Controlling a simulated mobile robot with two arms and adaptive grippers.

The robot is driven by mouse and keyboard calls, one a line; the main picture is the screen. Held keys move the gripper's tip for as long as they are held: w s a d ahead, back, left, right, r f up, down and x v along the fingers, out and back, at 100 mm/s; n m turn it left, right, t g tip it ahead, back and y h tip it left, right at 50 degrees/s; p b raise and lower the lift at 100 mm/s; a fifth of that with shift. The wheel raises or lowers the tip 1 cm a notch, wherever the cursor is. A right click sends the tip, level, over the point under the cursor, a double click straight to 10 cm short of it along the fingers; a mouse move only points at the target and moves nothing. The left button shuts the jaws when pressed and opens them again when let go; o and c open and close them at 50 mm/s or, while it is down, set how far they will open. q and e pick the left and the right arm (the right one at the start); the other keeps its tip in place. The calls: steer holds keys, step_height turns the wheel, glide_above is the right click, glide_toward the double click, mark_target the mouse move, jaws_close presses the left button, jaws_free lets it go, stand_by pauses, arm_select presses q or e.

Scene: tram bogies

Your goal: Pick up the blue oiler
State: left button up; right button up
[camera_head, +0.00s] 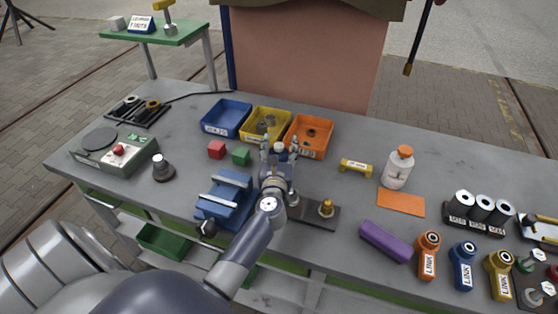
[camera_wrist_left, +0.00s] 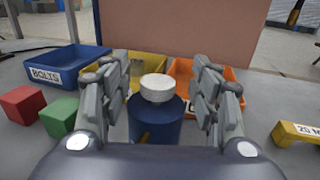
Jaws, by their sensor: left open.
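The blue oiler (camera_wrist_left: 155,125) is a blue cylinder with a pale round cap, upright in the middle of the left wrist view. In the head view only its top (camera_head: 280,147) shows, because my left gripper hides most of it. My left gripper (camera_head: 280,144) is open, with one finger on each side of the oiler. In the left wrist view the fingers (camera_wrist_left: 160,80) stand apart, with a gap visible between each of them and the cap.
Blue (camera_head: 226,118), yellow (camera_head: 245,124) and orange (camera_head: 309,138) bins stand behind the oiler. Red (camera_head: 216,150) and green (camera_head: 241,156) cubes lie left of it. A blue vise (camera_head: 226,197) is close to my forearm. A white bottle (camera_head: 398,168) stands to the right.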

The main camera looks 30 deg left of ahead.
arm_select(q)
steer(key=x, duration=0.4)
steer(key=shift+a, duration=0.15)
steer(key=shift+s, duration=0.15)
jaws_close()
